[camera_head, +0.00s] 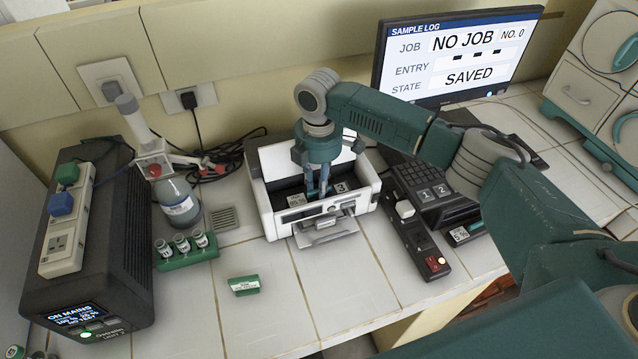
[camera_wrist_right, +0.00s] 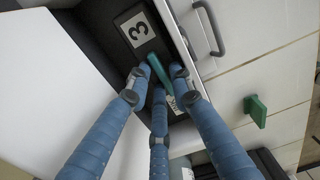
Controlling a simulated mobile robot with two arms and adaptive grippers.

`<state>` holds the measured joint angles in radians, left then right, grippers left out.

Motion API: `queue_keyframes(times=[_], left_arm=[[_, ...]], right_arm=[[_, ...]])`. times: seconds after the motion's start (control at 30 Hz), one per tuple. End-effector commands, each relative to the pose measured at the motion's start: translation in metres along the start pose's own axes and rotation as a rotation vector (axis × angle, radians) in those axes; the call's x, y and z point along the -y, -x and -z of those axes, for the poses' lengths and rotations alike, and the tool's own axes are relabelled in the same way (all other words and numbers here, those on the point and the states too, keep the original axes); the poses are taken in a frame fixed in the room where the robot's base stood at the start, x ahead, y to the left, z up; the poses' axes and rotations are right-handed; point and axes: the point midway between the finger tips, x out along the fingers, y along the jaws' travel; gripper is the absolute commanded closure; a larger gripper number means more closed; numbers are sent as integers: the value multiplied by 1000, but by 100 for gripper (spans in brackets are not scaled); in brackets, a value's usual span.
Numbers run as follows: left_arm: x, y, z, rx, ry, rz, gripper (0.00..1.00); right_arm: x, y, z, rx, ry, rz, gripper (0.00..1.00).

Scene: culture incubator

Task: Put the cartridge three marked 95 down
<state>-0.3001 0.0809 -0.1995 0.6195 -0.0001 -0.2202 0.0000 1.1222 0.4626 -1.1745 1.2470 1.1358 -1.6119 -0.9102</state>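My right gripper (camera_head: 318,190) reaches down into the open white box (camera_head: 275,213), over its dark inside. In the right wrist view its blue fingers (camera_wrist_right: 157,82) close around a narrow green cartridge (camera_wrist_right: 158,70), beside a plate marked 3 (camera_wrist_right: 136,29). The plate also shows in the head view (camera_head: 341,187). The fingers hide part of the cartridge; I cannot read a 95 on it or tell whether it touches the floor of the box. Another green cartridge (camera_head: 244,285) lies on the counter in front of the box. My left gripper is not in view.
A green rack with vials (camera_head: 187,251), a bottle (camera_head: 178,203) and a dark power unit (camera_head: 90,250) stand left. A switch strip (camera_head: 420,244) and keypad (camera_head: 428,190) are right of the box. The screen (camera_head: 455,55) reads NO JOB, SAVED. The front counter is mostly clear.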

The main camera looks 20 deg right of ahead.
Motion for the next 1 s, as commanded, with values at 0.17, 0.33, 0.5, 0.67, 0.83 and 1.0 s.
queue_keyframes(times=[0.17,0.33,0.5,0.67,0.83,1.0], left_arm=[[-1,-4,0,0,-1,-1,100],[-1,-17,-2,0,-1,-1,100],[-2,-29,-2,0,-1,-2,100],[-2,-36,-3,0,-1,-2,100],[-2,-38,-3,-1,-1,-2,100],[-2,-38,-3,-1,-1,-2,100]], right_arm=[[-1,10,0,-2,-1,-3,79],[-2,39,0,-1,0,-6,79],[-2,77,0,-2,0,-5,79],[-1,105,1,-1,0,-2,79],[-1,120,0,-1,-1,-1,79],[0,123,0,-1,-1,0,79]])
